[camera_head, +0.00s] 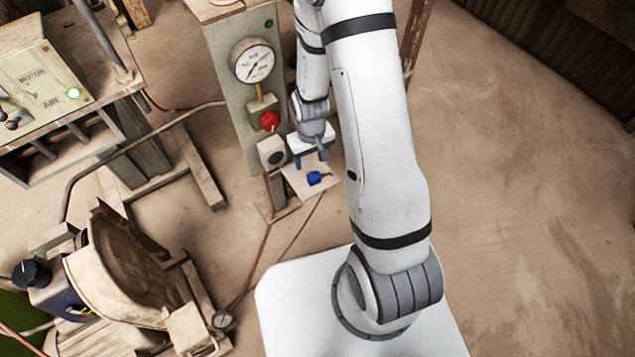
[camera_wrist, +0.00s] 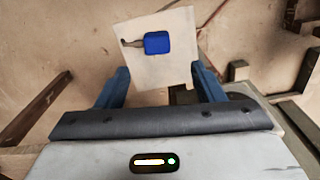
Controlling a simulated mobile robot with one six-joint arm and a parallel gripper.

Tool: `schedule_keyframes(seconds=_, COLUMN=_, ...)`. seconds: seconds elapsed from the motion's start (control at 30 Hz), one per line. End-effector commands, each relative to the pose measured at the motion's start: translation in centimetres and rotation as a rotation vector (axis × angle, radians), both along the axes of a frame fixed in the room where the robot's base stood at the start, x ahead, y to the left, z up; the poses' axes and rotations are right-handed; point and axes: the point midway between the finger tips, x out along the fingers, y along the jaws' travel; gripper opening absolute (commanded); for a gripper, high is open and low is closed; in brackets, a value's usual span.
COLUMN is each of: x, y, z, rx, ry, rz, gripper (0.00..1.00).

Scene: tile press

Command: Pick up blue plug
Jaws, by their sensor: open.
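The blue plug (camera_head: 315,178) lies on a small pale shelf (camera_head: 300,188) at the foot of the grey control post. In the wrist view the blue plug (camera_wrist: 157,43) lies on the pale shelf (camera_wrist: 150,75), with a short dark cable at its left. My gripper (camera_head: 312,160) is just above and behind the plug in the head view. In the wrist view my gripper (camera_wrist: 160,78) shows two blue fingers spread wide apart and empty. The plug appears between and beyond the fingertips, apart from both.
The control post (camera_head: 232,95) carries a round gauge (camera_head: 253,62), a red knob (camera_head: 269,121) and a grey socket box (camera_head: 272,154) close to my gripper. A machine with a motor panel (camera_head: 45,75) stands at the left. The floor at the right (camera_head: 520,200) is clear.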

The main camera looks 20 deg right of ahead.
Motion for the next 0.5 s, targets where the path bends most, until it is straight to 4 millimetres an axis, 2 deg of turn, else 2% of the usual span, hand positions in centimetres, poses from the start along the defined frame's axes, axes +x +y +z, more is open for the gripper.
schedule_keyframes(seconds=0.03, x=-0.1, y=0.0, z=-1.3, rx=0.0, ry=0.005, rz=0.002, gripper=0.62)
schedule_keyframes(seconds=0.5, x=-0.1, y=-0.3, z=-6.3, rx=0.0, ry=0.007, rz=0.004, gripper=0.62)
